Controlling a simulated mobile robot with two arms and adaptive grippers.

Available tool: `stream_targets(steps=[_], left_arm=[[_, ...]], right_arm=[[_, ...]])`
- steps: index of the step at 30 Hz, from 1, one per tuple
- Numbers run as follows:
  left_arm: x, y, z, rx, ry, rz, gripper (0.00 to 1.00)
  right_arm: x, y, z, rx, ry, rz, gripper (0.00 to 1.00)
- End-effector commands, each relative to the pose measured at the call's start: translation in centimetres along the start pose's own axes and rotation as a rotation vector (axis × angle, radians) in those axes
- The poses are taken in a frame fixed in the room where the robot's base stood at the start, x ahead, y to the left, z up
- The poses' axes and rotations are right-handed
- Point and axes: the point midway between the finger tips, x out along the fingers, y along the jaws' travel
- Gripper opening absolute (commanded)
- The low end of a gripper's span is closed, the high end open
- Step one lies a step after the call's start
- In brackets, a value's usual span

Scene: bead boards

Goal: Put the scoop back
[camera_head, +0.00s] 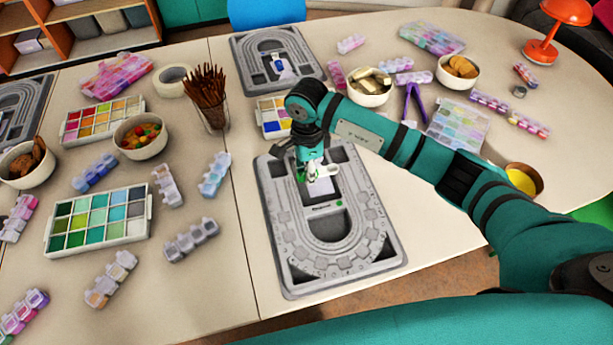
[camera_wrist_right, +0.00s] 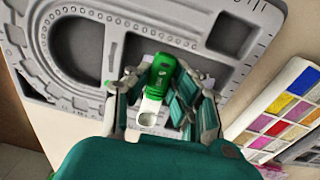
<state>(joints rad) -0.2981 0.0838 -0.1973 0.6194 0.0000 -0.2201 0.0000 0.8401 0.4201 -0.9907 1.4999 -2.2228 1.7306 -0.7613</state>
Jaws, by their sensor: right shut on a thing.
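The scoop (camera_wrist_right: 161,73) has a green handle and a white cup end, seen between the fingers in the right wrist view. My right gripper (camera_wrist_right: 160,92) is shut on it. In the head view my right gripper (camera_head: 312,172) is over the upper part of the near grey bead board (camera_head: 284,262), and mostly hides the scoop. The board also shows in the right wrist view (camera_wrist_right: 120,50), behind the scoop. I cannot tell whether the scoop touches the board. My left gripper is not in view.
A second grey bead board (camera_head: 243,62) lies behind, with a blue and white piece (camera_head: 283,68) on it. A paint palette (camera_head: 268,118), a cup of brown sticks (camera_head: 213,112) and a white bowl (camera_head: 369,94) stand near my arm. Table right of the near board is clear.

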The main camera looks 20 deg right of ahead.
Motion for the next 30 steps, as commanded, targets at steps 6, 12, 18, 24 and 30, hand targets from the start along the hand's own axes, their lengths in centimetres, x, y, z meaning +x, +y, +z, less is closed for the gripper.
stream_targets(steps=[6,12,18,24,30], left_arm=[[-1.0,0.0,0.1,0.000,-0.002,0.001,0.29],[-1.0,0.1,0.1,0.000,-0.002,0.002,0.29],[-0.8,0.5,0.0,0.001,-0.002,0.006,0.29],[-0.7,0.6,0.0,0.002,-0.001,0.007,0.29],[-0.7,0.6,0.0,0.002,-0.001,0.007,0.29]], right_arm=[[2.6,-0.3,0.2,0.002,-0.001,0.003,0.01],[3.5,-0.5,0.1,0.000,-0.001,-0.001,0.01],[3.7,-0.5,0.1,0.000,0.000,-0.001,0.01],[3.8,-0.5,0.1,0.000,-0.001,-0.001,0.36],[3.8,-0.5,0.1,0.000,-0.001,-0.001,0.43]])
